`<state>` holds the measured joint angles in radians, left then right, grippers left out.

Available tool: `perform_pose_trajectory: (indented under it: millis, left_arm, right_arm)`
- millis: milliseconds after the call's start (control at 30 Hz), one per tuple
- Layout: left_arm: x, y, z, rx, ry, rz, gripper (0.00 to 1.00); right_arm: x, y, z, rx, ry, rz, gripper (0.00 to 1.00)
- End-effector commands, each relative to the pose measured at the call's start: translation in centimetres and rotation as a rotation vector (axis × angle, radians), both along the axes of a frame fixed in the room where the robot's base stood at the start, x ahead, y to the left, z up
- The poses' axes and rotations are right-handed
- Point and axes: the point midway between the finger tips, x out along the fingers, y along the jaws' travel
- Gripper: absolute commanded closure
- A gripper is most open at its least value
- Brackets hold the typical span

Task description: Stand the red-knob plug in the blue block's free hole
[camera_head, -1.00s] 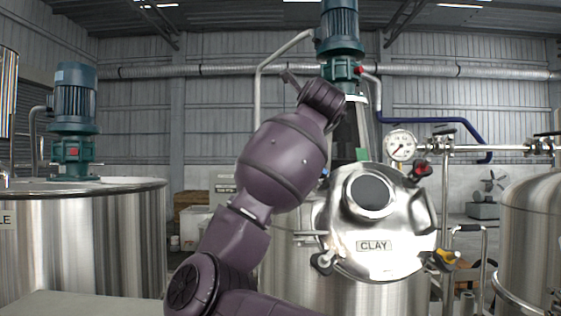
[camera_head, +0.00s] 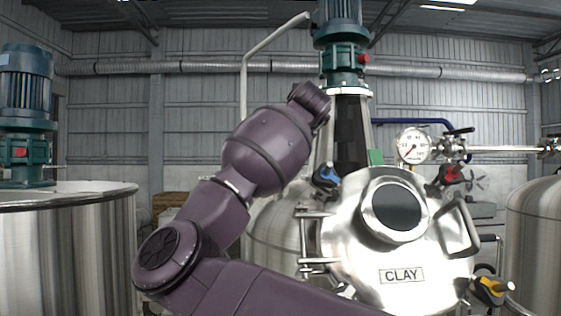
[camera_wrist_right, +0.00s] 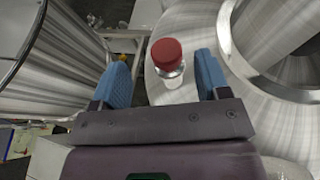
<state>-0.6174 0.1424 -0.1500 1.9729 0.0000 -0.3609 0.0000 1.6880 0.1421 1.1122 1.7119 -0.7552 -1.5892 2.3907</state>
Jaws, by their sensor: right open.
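My right gripper (camera_wrist_right: 163,72) shows in the right wrist view with its two blue fingers apart, open and empty. A piece with a round red top (camera_wrist_right: 167,54) and a short pale, shiny body appears between the fingers, nearer the left-hand one in height and clear of both. It looks like the red-knob plug, but I cannot be sure. Its lower end and what bears it are not clear. I cannot make out the blue block or its free hole in any view. My left gripper is not in view.
A steel tank lid marked CLAY (camera_head: 402,275) fills the head view's lower right, with a pressure gauge (camera_head: 413,146) behind it. Another steel tank (camera_head: 70,250) stands at left. In the wrist view a large round metal collar (camera_wrist_right: 232,60) lies close beside the right-hand finger.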

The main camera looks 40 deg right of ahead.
Motion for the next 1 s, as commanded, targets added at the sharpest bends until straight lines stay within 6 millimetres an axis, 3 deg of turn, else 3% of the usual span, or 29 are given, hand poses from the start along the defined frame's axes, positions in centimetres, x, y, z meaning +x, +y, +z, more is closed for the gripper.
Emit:
perform_pose_trajectory:
  millis: [367, 700, 933, 1000]
  left_arm:
    - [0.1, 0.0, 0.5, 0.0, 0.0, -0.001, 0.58]
    - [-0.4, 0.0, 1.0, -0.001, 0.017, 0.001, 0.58]
    - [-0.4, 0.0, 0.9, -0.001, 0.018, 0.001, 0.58]
    - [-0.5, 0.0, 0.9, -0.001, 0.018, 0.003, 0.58]
  right_arm:
    - [1.8, -1.2, -1.1, 0.0, 0.003, -0.001, 0.31]
    - [4.9, -3.0, -2.9, -0.001, 0.003, 0.001, 0.31]
    - [5.0, -3.0, -3.0, -0.001, -0.001, 0.0, 0.31]
    - [5.0, -3.0, -3.0, -0.001, -0.001, 0.0, 0.42]
